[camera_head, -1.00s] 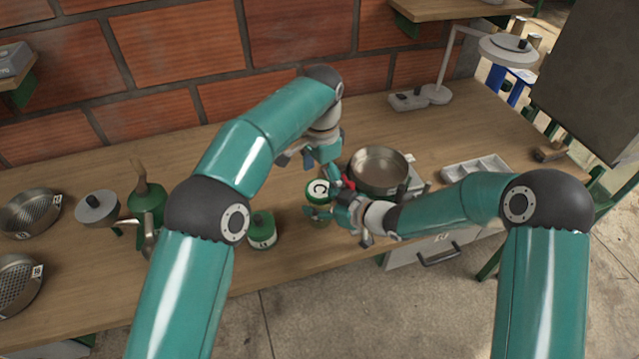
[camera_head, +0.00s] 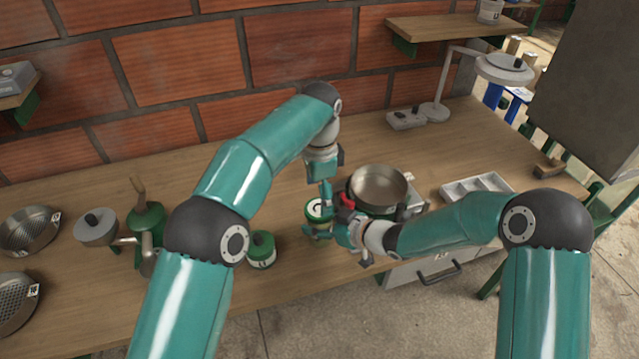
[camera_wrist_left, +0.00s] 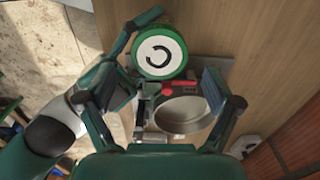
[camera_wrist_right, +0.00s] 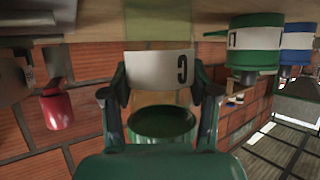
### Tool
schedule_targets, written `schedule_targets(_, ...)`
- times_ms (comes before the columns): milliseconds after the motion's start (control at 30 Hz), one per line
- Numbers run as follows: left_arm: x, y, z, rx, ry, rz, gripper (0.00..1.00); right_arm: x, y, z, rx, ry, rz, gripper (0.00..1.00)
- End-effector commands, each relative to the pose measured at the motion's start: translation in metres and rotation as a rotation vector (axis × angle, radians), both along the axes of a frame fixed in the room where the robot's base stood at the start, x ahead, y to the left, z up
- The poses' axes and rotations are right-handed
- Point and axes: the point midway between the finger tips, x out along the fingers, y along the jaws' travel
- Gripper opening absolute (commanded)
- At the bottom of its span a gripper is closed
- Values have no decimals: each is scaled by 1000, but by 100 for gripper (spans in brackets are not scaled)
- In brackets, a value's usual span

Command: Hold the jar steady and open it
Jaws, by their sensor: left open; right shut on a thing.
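The jar has a green lid with a white disc marked C (camera_head: 317,209) and stands on the bench left of the pan. Its white C label (camera_wrist_right: 160,68) fills the middle of the right wrist view, which is upside down. My right gripper (camera_wrist_right: 162,95) is shut on the jar from the side, one finger on each side. My left gripper (camera_head: 325,190) points down just above and beside the lid. In the left wrist view its fingers are spread wide and empty, and the lid (camera_wrist_left: 160,52) lies beyond them, off-centre toward the top.
A steel pan (camera_head: 378,187) stands close right of the jar, with a red part (camera_head: 347,201) between. Another green-lidded jar (camera_head: 261,250) stands to the left. A grinder (camera_head: 147,222) and sieves (camera_head: 28,234) are farther left. A compartment tray (camera_head: 477,188) lies right.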

Motion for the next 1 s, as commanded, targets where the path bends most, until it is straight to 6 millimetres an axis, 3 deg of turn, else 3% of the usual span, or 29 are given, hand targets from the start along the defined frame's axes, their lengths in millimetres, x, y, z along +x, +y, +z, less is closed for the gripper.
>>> schedule_targets(100, -1, 0, -18, 1, 3, -1, 91, 0, 0, 0, 0, 0, 0, 0)
schedule_targets(300, 0, 0, -35, 0, 0, 0, 91, 0, 0, 0, 0, 0, 0, 0)
schedule_targets(633, 0, 0, -38, 0, -1, 1, 89, 0, 0, 0, 0, 0, 0, 0)
schedule_targets(1000, 0, 0, -38, 1, -2, 1, 28, 0, 0, 0, 0, 0, 0, 0)
